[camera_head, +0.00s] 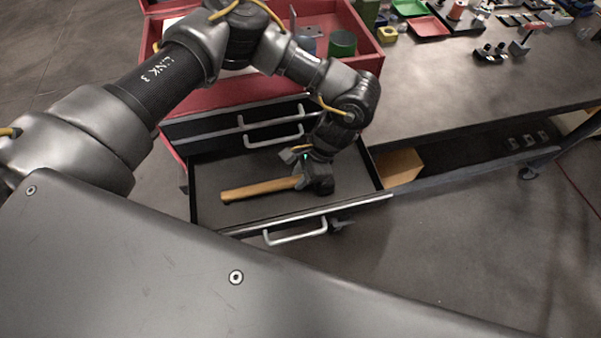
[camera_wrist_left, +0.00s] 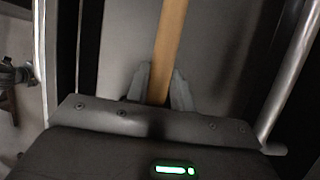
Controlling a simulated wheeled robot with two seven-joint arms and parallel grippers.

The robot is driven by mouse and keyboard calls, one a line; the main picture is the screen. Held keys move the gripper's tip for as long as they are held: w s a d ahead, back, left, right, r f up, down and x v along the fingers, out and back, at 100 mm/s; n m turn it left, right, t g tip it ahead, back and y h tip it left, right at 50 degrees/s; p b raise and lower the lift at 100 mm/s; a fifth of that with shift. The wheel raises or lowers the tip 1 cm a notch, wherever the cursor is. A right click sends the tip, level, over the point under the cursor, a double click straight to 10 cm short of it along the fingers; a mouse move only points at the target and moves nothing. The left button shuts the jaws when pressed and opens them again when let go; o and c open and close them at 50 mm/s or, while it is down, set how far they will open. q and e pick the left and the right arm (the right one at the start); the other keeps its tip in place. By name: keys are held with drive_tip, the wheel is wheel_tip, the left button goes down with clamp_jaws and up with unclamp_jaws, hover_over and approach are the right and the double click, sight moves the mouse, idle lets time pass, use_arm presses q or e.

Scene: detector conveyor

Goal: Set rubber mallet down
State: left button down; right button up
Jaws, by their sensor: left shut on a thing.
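The rubber mallet has a light wooden handle (camera_head: 258,190) and a dark head (camera_head: 322,186). It is in the open drawer (camera_head: 215,211) of the red tool cabinet, with the handle pointing left; I cannot tell whether it rests on the drawer floor. My left gripper (camera_head: 300,178) reaches down into the drawer and is shut on the handle close to the head. In the left wrist view the handle (camera_wrist_left: 171,40) runs between the two fingers of the left gripper (camera_wrist_left: 160,82). The right gripper is not in view.
The red cabinet (camera_head: 372,62) has an open top holding a green cylinder (camera_head: 342,43). Closed drawers (camera_head: 200,129) sit above the open one. The open drawer's front has a metal handle (camera_head: 295,236). A workbench (camera_head: 440,85) with small parts stands at right. The drawer floor around the handle is clear.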

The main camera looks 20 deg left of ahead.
use_arm(q)
drive_tip(key=c, duration=1.2)
unclamp_jaws()
drive_tip(key=b+v, duration=0.4)
drive_tip(key=v, duration=0.6)
drive_tip(key=shift+w+d+r, duration=0.15)
drive_tip(key=shift+d+r, duration=0.05)
drive_tip(key=shift+r, duration=0.1)
drive_tip(key=shift+d+r, duration=0.2)
drive_tip(key=shift+r, duration=0.5)
